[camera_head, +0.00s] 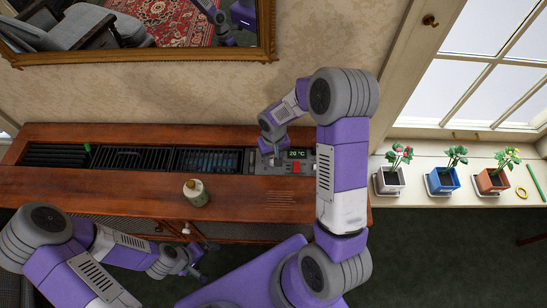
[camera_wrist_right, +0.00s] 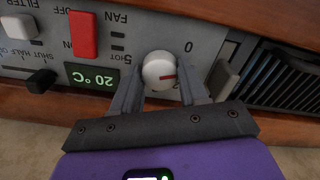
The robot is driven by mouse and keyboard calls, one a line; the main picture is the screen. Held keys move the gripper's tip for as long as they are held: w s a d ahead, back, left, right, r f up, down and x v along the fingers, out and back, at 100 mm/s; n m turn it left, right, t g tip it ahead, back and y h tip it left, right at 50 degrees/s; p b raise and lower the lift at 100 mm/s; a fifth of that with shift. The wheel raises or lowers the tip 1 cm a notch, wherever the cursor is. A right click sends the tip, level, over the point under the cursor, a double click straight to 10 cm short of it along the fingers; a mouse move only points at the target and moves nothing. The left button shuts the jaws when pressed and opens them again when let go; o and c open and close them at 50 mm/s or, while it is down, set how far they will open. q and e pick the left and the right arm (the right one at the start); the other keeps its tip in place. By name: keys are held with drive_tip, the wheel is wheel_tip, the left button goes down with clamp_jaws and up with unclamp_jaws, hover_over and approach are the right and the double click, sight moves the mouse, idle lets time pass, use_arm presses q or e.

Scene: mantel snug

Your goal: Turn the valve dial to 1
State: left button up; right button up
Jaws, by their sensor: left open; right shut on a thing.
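The valve dial (camera_wrist_right: 158,66) is a round white knob with a short red mark, on the grey control panel (camera_wrist_right: 200,50). In the right wrist view, where the lettering is upside down, the red mark points roughly to the right. A "0" is printed up and right of the dial, a "5" to its left; I cannot make out a 1. My right gripper (camera_wrist_right: 162,90) is shut on the dial, one finger on each side; in the head view it reaches down to the panel (camera_head: 272,152). My left gripper (camera_head: 203,262) is open and empty, in front of the cabinet.
Three potted plants stand on the sill at right.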

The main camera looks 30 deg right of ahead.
drive_tip(key=shift+m+b, duration=0.35)
drive_tip(key=shift+m, duration=1.65)
drive_tip(key=o, duration=1.1)
drive_tip(key=shift+c, duration=0.2)
wheel_tip(320, 180, up, 8)
drive_tip(key=p, duration=0.2)
drive_tip(key=shift+f+p, duration=0.2)
drive_tip(key=shift+p, duration=0.15)
